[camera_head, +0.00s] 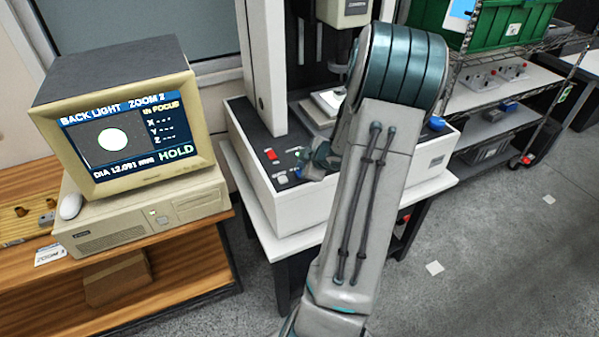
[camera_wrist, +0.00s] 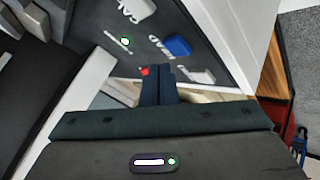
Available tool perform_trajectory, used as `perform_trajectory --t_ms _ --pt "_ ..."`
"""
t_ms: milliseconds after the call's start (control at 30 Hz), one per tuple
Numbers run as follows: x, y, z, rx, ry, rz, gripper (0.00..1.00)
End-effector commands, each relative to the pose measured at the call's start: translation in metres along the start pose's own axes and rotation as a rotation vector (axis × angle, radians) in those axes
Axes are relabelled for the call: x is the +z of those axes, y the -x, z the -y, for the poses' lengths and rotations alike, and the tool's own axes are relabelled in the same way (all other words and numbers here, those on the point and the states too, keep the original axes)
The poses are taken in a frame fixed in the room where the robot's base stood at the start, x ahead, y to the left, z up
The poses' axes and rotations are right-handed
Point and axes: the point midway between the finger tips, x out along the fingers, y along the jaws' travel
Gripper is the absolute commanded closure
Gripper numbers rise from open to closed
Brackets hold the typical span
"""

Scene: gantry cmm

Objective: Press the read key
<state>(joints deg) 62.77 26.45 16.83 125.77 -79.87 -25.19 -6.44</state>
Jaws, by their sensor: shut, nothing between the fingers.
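In the wrist view a dark panel carries a blue key (camera_wrist: 178,45) with a label beside it that seems to say READ, tilted in the picture. A white key (camera_wrist: 143,9) marked CAL is up and left of it, and another white key (camera_wrist: 204,75) is down and right. My gripper (camera_wrist: 158,73) is shut and empty, its tips just below the blue key in the picture; I cannot tell whether they touch the panel. In the head view my gripper (camera_head: 318,160) is partly hidden by my arm, near the blue key (camera_head: 298,172) at the machine's front.
A red control (camera_head: 271,155) sits on the measuring machine's base (camera_head: 330,207). The monitor (camera_head: 130,125) on the left reads BACK LIGHT, ZOOM 2, IN FOCUS, DIA 12.091 mm and HOLD. A green lamp (camera_wrist: 125,41) is lit on the panel. A wire shelf (camera_head: 500,85) stands right.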

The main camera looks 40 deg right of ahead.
Motion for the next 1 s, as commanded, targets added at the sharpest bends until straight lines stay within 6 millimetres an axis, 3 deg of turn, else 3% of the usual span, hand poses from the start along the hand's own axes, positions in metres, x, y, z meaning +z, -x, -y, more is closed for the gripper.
perform_trajectory --t_ms 433,1000 --pt "-0.023 0.032 -0.023 0.000 0.000 0.000 1.00" --pt "-0.023 0.032 -0.023 0.000 0.000 0.000 1.00"
